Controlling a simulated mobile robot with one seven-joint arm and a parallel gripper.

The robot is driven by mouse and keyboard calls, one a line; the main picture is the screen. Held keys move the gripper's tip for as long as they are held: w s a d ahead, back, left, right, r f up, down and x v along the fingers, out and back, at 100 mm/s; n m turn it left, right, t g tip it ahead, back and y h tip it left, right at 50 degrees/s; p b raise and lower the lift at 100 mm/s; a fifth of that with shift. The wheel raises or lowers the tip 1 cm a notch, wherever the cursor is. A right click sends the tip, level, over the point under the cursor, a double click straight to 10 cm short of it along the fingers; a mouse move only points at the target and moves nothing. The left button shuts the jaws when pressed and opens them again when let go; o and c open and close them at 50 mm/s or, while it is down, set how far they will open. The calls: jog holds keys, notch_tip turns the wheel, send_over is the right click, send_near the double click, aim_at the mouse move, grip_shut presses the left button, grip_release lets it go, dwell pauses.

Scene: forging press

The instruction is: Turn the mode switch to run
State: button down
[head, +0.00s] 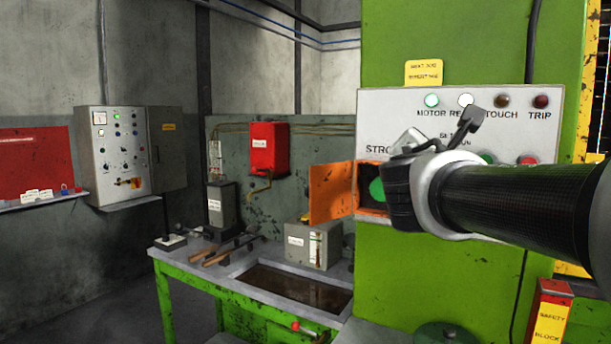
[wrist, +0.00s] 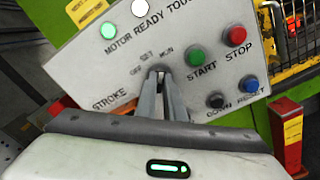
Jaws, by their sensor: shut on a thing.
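The mode switch (wrist: 159,69) is on the light grey control panel (wrist: 205,35), under the labels OFF, SET and RUN in the wrist view. My gripper (wrist: 161,80) reaches up to it from below, with its two fingers shut on the switch knob. The fingers cover most of the knob, so I cannot tell which label it points to. In the head view my gripper (head: 408,160) is in front of the panel (head: 385,103) and hides the switch. The MOTOR lamp (head: 432,101) is green and the READY lamp (head: 466,100) is white, both bright.
Green START (wrist: 195,54), red STOP (wrist: 236,36), black DOWN (wrist: 215,100) and blue RESET (wrist: 251,86) buttons sit right of the switch. An orange hinged door (head: 332,192) stands open left of my gripper. A green workbench (head: 225,285) holds boxes and tools.

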jog(key=shift+f+m+b, duration=0.1)
jog(key=shift+m+b, duration=0.5)
jog(key=c, duration=1.9)
grip_release()
jog(key=shift+o, duration=0.2)
